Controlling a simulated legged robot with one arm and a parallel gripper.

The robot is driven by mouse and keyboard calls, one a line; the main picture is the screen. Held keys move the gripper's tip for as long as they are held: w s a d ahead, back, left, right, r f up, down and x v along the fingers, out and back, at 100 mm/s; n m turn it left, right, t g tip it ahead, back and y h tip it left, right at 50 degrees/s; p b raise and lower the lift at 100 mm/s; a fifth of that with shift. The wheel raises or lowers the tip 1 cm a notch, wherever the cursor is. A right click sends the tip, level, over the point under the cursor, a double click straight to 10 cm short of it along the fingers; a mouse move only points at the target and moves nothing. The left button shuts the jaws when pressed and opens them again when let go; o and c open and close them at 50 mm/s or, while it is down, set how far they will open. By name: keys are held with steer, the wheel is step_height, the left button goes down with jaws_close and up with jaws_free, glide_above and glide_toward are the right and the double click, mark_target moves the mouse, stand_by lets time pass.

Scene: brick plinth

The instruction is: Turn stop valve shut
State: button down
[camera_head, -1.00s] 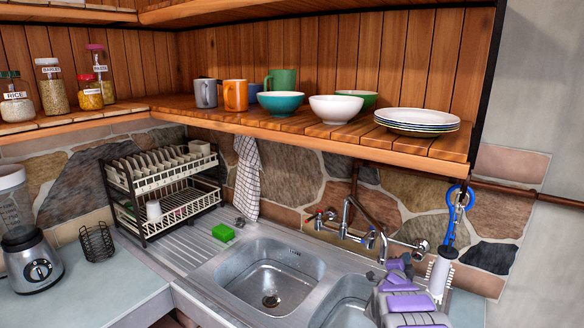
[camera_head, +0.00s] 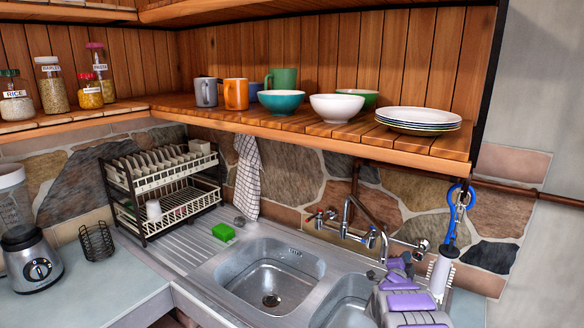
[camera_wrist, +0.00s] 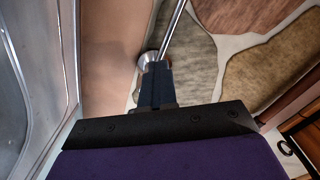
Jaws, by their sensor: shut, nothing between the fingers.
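A wall-mounted chrome tap (camera_head: 352,222) with two side handles stands behind the double sink. A chrome pipe runs right from it to a round chrome fitting (camera_head: 421,247) on the stone wall. I cannot tell for sure which part is the stop valve. My purple arm is at the lower right over the sink's right end, with my gripper (camera_head: 404,258) just below that fitting. In the wrist view my dark gripper (camera_wrist: 155,75) is shut and empty. Its tip overlaps a chrome flange (camera_wrist: 149,58) and rod; whether they touch is unclear. My gripper hides part of the fitting there.
A blue-handled tool and a white brush (camera_head: 440,275) hang just right of my gripper. The wooden shelf (camera_head: 300,125) with bowls, mugs and plates overhangs the sink. The left sink basin (camera_head: 272,275) is empty. A dish rack (camera_head: 165,190) and green sponge (camera_head: 223,232) are at left.

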steer(key=shift+s+d+f, duration=0.25)
steer(key=shift+d+f, duration=0.1)
steer(key=shift+d, duration=0.25)
steer(key=shift+s+d+f+b, duration=0.1)
steer(key=shift+d+f+b, duration=0.15)
steer(key=shift+f+b, duration=0.2)
steer(key=shift+d+f+b, duration=0.15)
steer(key=shift+f+b, duration=0.05)
steer(key=shift+b, duration=0.1)
steer(key=shift+s+d, duration=0.2)
steer(key=shift+d, duration=0.05)
steer(key=shift+w+a+f, duration=0.1)
steer(key=shift+a+f, duration=0.15)
steer(key=shift+s+a+f+b, duration=0.2)
steer(key=shift+s+a+b, duration=0.1)
steer(key=v, duration=0.2)
steer(key=b+v, duration=0.1)
steer(key=v, duration=0.2)
steer(key=shift+a, duration=0.4)
